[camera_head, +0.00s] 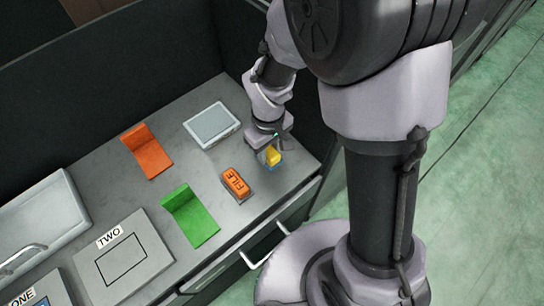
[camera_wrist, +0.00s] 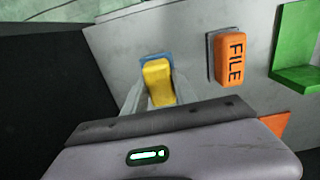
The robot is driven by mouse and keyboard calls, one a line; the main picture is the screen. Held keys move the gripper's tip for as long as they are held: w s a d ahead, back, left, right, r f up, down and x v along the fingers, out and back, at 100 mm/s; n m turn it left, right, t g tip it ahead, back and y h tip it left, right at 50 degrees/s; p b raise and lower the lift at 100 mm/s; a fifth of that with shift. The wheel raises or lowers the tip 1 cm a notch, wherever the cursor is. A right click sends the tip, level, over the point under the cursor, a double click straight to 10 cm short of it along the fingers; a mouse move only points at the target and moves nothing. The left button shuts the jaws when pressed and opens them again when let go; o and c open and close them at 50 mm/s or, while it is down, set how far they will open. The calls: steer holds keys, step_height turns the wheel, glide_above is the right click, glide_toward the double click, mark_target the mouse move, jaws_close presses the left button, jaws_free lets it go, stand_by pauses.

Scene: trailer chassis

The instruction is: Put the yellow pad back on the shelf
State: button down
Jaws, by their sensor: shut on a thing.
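The yellow pad (camera_head: 273,156) is at the right end of the grey counter (camera_head: 205,165), below my wrist. In the wrist view the yellow pad (camera_wrist: 158,80) has a blue part (camera_wrist: 155,57) at its far end. My gripper (camera_wrist: 157,92) is shut on the yellow pad, with a pale finger on each side. The gripper (camera_head: 269,158) also shows in the head view. I cannot tell whether the pad touches the counter. No separate shelf can be made out.
An orange block marked FILE (camera_head: 236,184) lies just left of the gripper. A green angled stand (camera_head: 190,217), an orange angled stand (camera_head: 147,153) and a white-rimmed grey panel (camera_head: 212,125) are on the counter. Plates marked TWO (camera_head: 122,260) and ONE (camera_head: 40,292) lie farther left. A dark wall (camera_head: 120,65) rises behind.

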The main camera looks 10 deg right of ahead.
mark_target(270, 156)
step_height(270, 156, down, 3)
steer(key=shift+b, duration=0.45)
steer(key=shift+r, duration=0.15)
steer(key=c, duration=1)
jaws_free()
